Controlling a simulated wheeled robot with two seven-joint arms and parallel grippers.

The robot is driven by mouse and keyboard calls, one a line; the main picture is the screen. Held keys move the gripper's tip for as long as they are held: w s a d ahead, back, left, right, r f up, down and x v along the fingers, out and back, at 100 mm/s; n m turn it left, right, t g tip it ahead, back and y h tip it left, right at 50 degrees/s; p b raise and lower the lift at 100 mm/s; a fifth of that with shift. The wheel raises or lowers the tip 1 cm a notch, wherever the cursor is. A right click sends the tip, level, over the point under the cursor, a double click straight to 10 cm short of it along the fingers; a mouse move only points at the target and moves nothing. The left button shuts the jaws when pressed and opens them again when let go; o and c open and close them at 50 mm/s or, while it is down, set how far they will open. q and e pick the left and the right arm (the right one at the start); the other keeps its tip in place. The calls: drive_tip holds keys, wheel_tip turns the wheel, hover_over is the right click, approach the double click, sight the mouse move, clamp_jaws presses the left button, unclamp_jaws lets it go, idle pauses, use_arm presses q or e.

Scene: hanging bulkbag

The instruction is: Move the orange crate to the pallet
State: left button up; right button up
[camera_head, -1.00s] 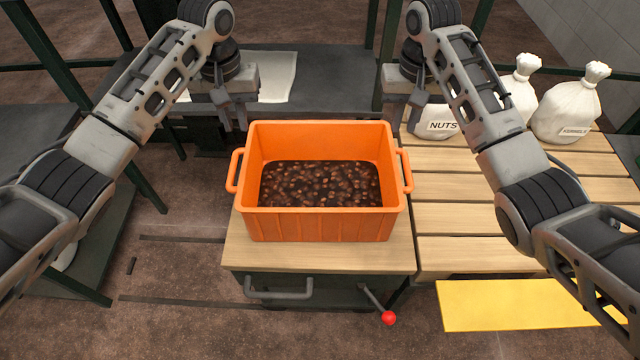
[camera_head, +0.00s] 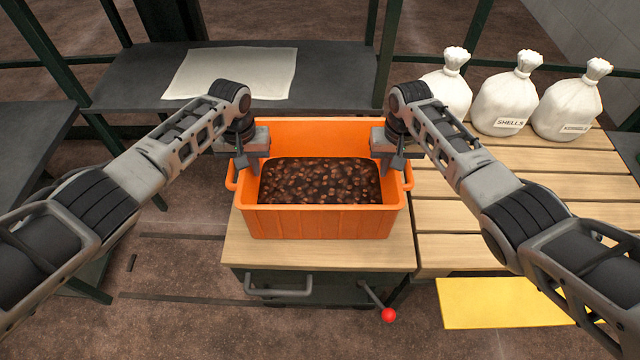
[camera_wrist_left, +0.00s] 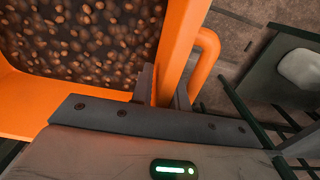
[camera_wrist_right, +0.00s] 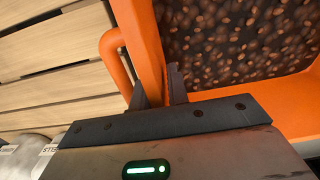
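The orange crate (camera_head: 320,222), filled with brown nuts, stands upright on a wood-topped stand (camera_head: 318,257). The slatted wooden pallet (camera_head: 520,215) is directly to the right. My left gripper (camera_head: 243,168) is at the crate's left wall; in the left wrist view its open fingers (camera_wrist_left: 165,90) straddle the wall, one inside and one between wall and handle. My right gripper (camera_head: 391,166) is at the right wall; its open fingers (camera_wrist_right: 157,90) straddle that wall likewise, beside the handle (camera_wrist_right: 112,55). Whether the fingers touch the walls is unclear.
Several white sacks stand along the pallet's back, one labelled SHELLS (camera_head: 506,103). A dark table (camera_head: 135,90) with a white sheet (camera_head: 230,74) is behind the crate. A red-knobbed lever (camera_head: 388,315) sticks out of the stand's front. The pallet's front is clear.

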use_arm(q)
drive_tip(key=shift+f, duration=0.4)
use_arm(e)
drive_tip(key=shift+f, duration=0.35)
use_arm(q)
clamp_jaws()
use_arm(e)
clamp_jaws()
use_arm(q)
drive_tip(key=shift+r, duration=0.15)
use_arm(e)
drive_tip(key=shift+r, duration=0.1)
idle(0.5)
